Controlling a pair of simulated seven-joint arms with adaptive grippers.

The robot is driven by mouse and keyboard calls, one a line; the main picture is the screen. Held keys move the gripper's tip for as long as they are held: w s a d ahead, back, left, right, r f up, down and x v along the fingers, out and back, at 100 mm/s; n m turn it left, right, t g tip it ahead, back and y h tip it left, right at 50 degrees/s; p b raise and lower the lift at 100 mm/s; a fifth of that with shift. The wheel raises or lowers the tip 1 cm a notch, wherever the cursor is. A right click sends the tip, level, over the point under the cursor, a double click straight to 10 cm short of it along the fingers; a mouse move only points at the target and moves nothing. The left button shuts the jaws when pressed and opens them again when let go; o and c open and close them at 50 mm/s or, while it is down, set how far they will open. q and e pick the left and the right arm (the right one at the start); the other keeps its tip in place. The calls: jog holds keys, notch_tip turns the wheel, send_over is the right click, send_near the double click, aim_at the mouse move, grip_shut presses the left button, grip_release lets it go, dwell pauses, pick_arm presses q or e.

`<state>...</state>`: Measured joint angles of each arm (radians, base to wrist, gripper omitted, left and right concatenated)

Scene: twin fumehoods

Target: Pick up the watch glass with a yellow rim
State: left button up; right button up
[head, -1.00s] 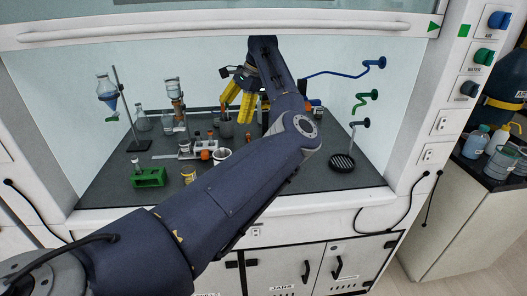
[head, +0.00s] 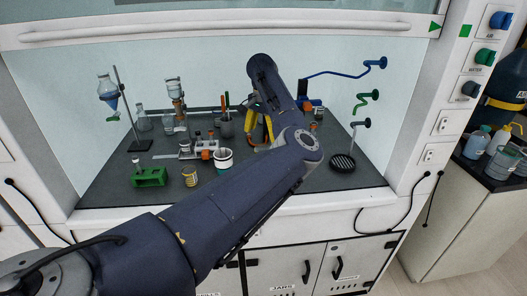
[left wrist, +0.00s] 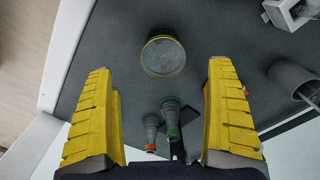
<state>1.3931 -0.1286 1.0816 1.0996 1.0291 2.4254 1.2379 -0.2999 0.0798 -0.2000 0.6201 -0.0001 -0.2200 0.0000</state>
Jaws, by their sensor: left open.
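My left gripper (left wrist: 161,68) has yellow ribbed fingers spread wide and empty. The watch glass shows between and slightly beyond its fingertips, apart from both. In the head view the left gripper (head: 259,136) points down over the bench, partly hidden by my forearm. My right gripper is not in view.
Two small bottles (left wrist: 170,112) stand below the watch glass in the wrist view. A grey cup (left wrist: 290,78) is at the right. A white cup (head: 223,161), a small yellow-marked beaker (head: 190,177) and a green rack (head: 150,178) stand left. A black drain (head: 343,163) is at right.

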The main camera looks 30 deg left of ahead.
pick_arm(q)
jog(key=shift+w+a+f, duration=0.1)
jog(key=shift+f, duration=1.7)
jog(key=shift+a+f, duration=0.1)
jog(key=shift+f, duration=1.65)
jog(key=shift+c, duration=0.2)
jog(key=c, duration=1.1)
